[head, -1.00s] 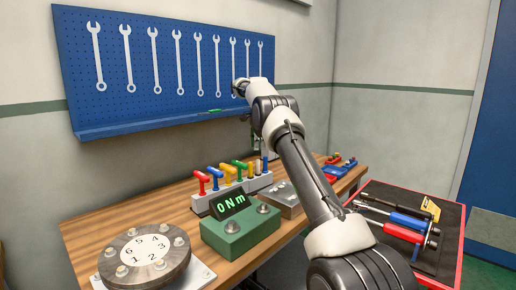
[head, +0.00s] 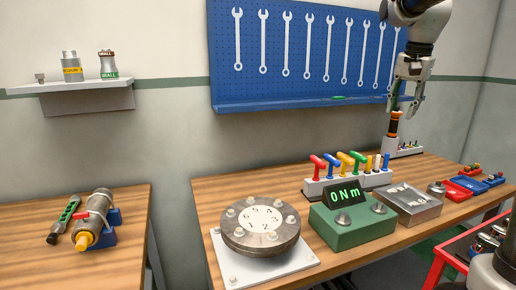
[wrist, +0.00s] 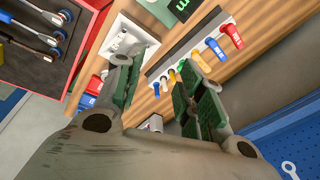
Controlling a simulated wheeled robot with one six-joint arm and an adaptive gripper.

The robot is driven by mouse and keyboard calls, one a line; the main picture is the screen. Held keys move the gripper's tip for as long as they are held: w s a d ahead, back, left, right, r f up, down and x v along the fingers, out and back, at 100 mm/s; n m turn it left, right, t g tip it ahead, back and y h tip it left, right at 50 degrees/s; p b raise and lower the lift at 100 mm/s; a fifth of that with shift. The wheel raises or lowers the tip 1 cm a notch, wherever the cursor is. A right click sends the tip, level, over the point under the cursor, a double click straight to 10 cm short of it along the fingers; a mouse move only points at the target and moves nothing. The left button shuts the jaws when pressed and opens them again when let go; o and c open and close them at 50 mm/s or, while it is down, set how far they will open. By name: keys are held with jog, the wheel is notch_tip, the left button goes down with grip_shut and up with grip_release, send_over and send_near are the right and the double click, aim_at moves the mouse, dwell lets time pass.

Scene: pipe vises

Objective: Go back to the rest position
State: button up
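My gripper (head: 407,100) hangs high at the right of the head view, in front of the blue pegboard's right end, fingers downward. In the wrist view my gripper (wrist: 160,78) has its green-padded fingers spread apart, with nothing held between them. Below them is the rack of coloured T-handled tools (wrist: 185,58); this rack also shows in the head view (head: 348,182). A dark upright tool with an orange band (head: 394,124) shows just below my fingers in the head view, apparently standing on the bench behind; its distance from them is unclear.
The bench holds a bolted flange (head: 260,228), a green torque tester (head: 352,226) reading 0 Nm and a metal block (head: 408,205). A pipe vise (head: 94,218) is on the left bench. A red-edged tool tray (head: 437,262) is lower right. The pegboard (head: 300,85) stands behind.

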jog(key=s+a+f+n, duration=0.1)
jog(key=s+f+n, duration=0.2)
jog(key=s, duration=0.6)
jog(key=s+a+f+n+t, duration=0.1)
jog(key=s+f+n, duration=0.2)
jog(key=s, duration=0.7)
jog(key=s+a+f+n+t, duration=0.1)
jog(key=s+a+f+n, duration=0.1)
jog(key=s+f, duration=0.4)
jog(key=s+n, duration=0.1)
jog(key=s, duration=0.2)
jog(key=shift+s+n, duration=0.15)
jog(key=shift+n, duration=0.15)
jog(key=shift+f, duration=0.1)
